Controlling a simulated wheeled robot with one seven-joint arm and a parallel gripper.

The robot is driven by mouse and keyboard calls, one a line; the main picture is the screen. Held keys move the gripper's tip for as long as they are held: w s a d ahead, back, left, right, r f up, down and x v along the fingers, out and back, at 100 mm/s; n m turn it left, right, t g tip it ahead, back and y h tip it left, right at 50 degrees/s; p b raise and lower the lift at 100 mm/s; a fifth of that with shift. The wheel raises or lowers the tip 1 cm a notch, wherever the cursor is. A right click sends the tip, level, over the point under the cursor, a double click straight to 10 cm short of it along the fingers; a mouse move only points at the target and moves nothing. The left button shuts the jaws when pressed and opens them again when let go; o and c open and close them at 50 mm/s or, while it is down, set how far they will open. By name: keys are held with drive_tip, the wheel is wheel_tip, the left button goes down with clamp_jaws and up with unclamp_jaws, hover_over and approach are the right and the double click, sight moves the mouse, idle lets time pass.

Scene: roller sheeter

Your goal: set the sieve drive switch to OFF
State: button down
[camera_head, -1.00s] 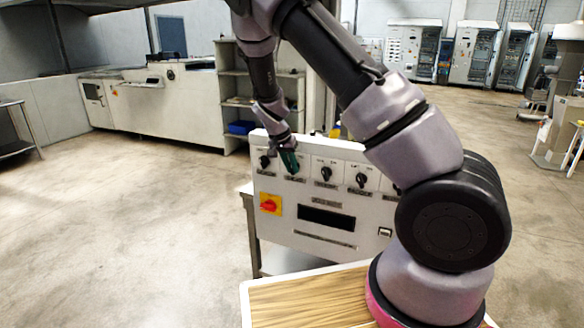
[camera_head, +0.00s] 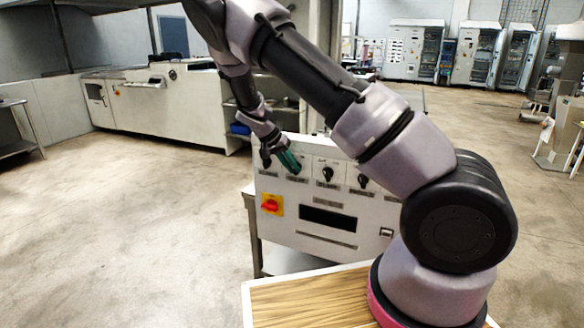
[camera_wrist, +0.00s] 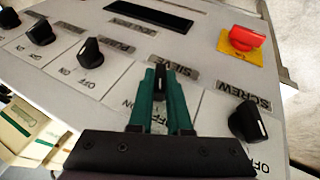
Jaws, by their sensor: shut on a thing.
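The sieve drive switch is a black rotary knob (camera_wrist: 159,84) with a pale pointer line, beside the SIEVE label (camera_wrist: 172,71) in the wrist view. My gripper (camera_wrist: 160,90) has green fingers, one on each side of this knob, and is shut on it. ON and OFF marks are printed by the knob, partly covered by the fingers; I cannot tell surely which mark the pointer faces. In the head view my gripper (camera_head: 289,161) is tilted against the upper part of the white control panel (camera_head: 275,228), and it hides the sieve knob there.
The black SCREW knob (camera_wrist: 248,122) is close on the right in the wrist view, and another knob (camera_wrist: 91,53) is on the left. A red rotary switch (camera_wrist: 244,38) on a yellow plate is at the upper right. A wooden board (camera_head: 305,300) lies in front of the panel.

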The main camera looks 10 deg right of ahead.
drive_tip(key=c, duration=0.9)
unclamp_jaws()
drive_tip(key=shift+w+r, duration=0.1)
drive_tip(key=shift+w, duration=0.05)
drive_tip(key=shift+o, duration=0.2)
drive_tip(key=shift+d, duration=0.15)
drive_tip(key=shift+a+r, duration=0.1)
drive_tip(key=shift+a, duration=0.15)
drive_tip(key=v, duration=1)
drive_tip(key=shift+r, duration=0.2)
drive_tip(key=shift+d, duration=0.1)
